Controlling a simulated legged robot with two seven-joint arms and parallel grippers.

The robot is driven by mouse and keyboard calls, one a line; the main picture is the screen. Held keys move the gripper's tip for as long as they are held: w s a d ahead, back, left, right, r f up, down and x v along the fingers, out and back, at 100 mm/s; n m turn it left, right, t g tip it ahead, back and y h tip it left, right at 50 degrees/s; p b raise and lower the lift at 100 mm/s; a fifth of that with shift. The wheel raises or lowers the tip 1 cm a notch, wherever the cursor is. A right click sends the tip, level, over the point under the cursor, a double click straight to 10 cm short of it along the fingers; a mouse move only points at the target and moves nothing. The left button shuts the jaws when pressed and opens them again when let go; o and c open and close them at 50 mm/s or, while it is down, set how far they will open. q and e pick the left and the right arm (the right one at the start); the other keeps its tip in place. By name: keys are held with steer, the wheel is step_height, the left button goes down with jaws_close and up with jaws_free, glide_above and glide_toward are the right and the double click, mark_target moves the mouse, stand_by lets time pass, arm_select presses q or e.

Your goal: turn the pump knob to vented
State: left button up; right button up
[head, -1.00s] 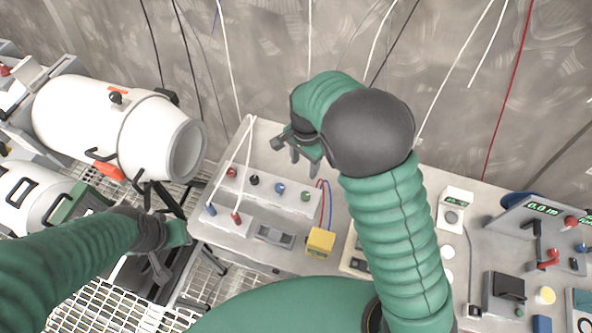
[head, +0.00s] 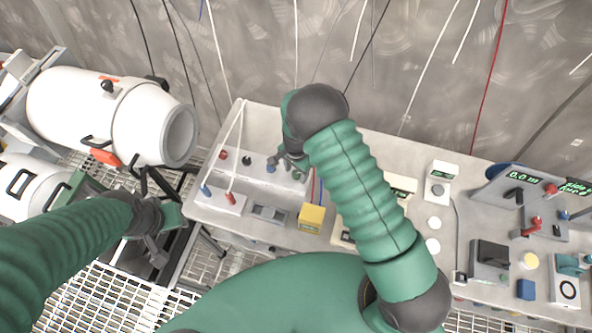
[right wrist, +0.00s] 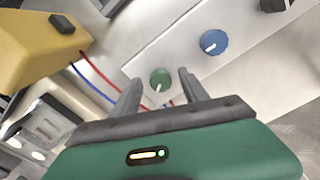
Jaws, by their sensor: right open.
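A pale panel (head: 259,175) on the bench carries a row of knobs: red (head: 222,154), black (head: 246,160), blue (head: 271,167) and green. No readable label shows which is the pump knob. In the right wrist view, the green knob (right wrist: 160,78), with a pale pointer line, lies between the fingertips of my open right gripper (right wrist: 159,84); contact cannot be told. The blue knob (right wrist: 213,42) is just beyond. In the head view my right gripper (head: 287,161) is over the panel's right end, largely hiding the green knob. My left gripper (head: 158,236) is at the left, away from the panel.
A yellow box (head: 311,218) with red and blue leads stands in front of the panel. A lower block (head: 218,201) with blue and red levers is at the bench's left. White tanks (head: 110,115) stand further left. More devices (head: 490,258) crowd the right side.

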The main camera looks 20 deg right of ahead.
steer(key=shift+w+d+f, duration=0.15)
steer(key=shift+c, duration=1.4)
jaws_close()
steer(key=shift+n, duration=0.4)
steer(key=n+b, duration=0.2)
steer(key=n, duration=0.6)
steer(key=shift+b, duration=0.4)
steer(key=shift+n, duration=1.2)
